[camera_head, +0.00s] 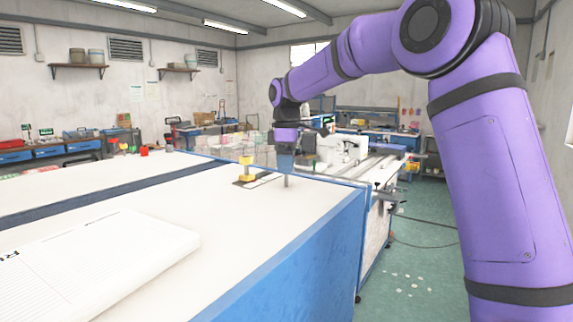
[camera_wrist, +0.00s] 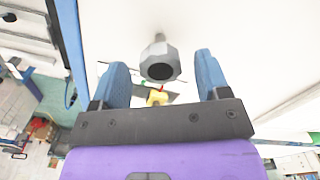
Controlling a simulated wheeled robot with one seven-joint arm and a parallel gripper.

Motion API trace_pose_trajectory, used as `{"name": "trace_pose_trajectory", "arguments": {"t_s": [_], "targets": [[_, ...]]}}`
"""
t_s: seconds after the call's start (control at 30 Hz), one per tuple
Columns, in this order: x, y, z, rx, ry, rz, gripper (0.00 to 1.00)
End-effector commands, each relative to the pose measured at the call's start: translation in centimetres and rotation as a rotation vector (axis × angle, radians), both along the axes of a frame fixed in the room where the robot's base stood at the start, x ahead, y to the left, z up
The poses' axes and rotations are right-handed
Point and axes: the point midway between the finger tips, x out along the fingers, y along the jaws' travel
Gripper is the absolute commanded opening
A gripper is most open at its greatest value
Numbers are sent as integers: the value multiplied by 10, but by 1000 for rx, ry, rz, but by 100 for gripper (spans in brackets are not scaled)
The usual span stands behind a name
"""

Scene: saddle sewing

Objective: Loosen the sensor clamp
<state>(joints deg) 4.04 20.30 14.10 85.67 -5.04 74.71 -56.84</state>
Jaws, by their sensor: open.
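My gripper (camera_head: 285,160) is over the white table near its right edge, blue fingers pointing down. In the wrist view its two blue fingers (camera_wrist: 160,68) stand wide apart. A grey faceted knob with a dark round end (camera_wrist: 160,64) shows between them, with clear gaps on both sides. In the head view a thin grey post (camera_head: 287,180) stands below the fingers. A yellow block (camera_head: 246,169) on a dark plate stands left of it; it also shows in the wrist view (camera_wrist: 157,97). Which part is the sensor clamp I cannot tell for sure.
The white table (camera_head: 200,200) has a blue side and a dark strip along it. A large white pad (camera_head: 95,258) lies at the front left. A white sewing machine (camera_head: 342,150) stands behind the gripper.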

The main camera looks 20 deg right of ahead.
Motion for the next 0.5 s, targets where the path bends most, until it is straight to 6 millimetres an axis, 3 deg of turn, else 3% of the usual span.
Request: {"name": "trace_pose_trajectory", "arguments": {"t_s": [0.5], "targets": [[1, 0, 86, 1, -4, 0, 69]]}}
